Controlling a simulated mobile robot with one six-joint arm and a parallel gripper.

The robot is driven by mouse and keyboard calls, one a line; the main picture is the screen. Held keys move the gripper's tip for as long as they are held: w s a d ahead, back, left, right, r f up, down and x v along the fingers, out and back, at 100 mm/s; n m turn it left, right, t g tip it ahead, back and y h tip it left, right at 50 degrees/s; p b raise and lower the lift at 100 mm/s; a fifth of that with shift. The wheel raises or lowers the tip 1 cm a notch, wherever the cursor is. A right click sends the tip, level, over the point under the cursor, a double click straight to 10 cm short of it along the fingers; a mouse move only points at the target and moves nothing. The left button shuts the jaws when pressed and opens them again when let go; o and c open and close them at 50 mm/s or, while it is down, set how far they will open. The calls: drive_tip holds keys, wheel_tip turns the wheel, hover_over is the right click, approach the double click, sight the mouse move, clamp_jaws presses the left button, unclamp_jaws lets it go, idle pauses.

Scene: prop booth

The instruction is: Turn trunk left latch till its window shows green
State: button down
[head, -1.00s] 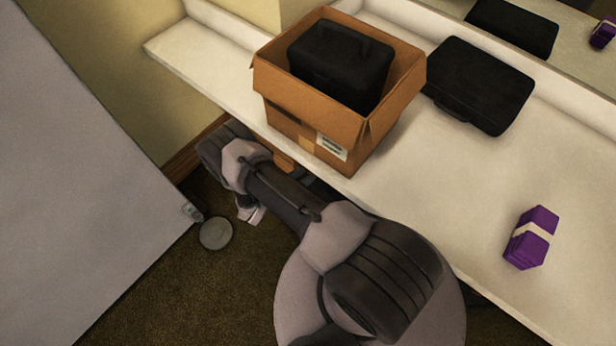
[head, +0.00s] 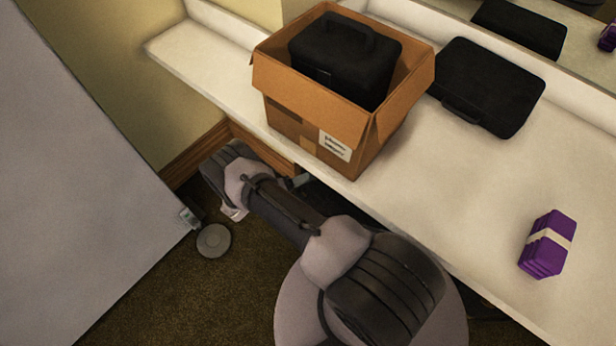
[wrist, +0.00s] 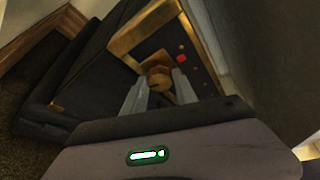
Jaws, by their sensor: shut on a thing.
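The trunk (wrist: 98,72) is dark with brass trim and fills the middle of the wrist view, seen at a tilt. On its brass-edged face is a rounded brass latch knob (wrist: 158,80). A small red spot, apparently the latch window (wrist: 181,58), shows just above and right of the knob. My gripper (wrist: 160,86) is shut on the latch, with one pale finger on each side of the knob. The fingers hide part of the latch. In the head view my arm reaches down in front of the counter, and the gripper's grip on the latch is hidden there.
The counter (head: 420,220) overhangs the area beside my arm. On it stand an open cardboard box (head: 305,115) holding a black case (head: 345,60), a flat black case (head: 487,88) and a purple banded bundle (head: 547,244). A round grey object (head: 213,240) lies on the carpet.

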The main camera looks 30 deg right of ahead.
drive_tip(key=shift+f+n+g+h, duration=0.1)
drive_tip(key=shift+n+g+h, duration=0.2)
drive_tip(key=shift+n, duration=0.4)
drive_tip(key=c, duration=1)
unclamp_jaws()
drive_tip(key=shift+o, duration=0.2)
drive_tip(key=a+r, duration=0.2)
drive_tip(key=a, duration=1.5)
drive_tip(key=shift+w+a, duration=0.2)
drive_tip(key=shift+w, duration=0.1)
drive_tip(key=shift+r, duration=0.15)
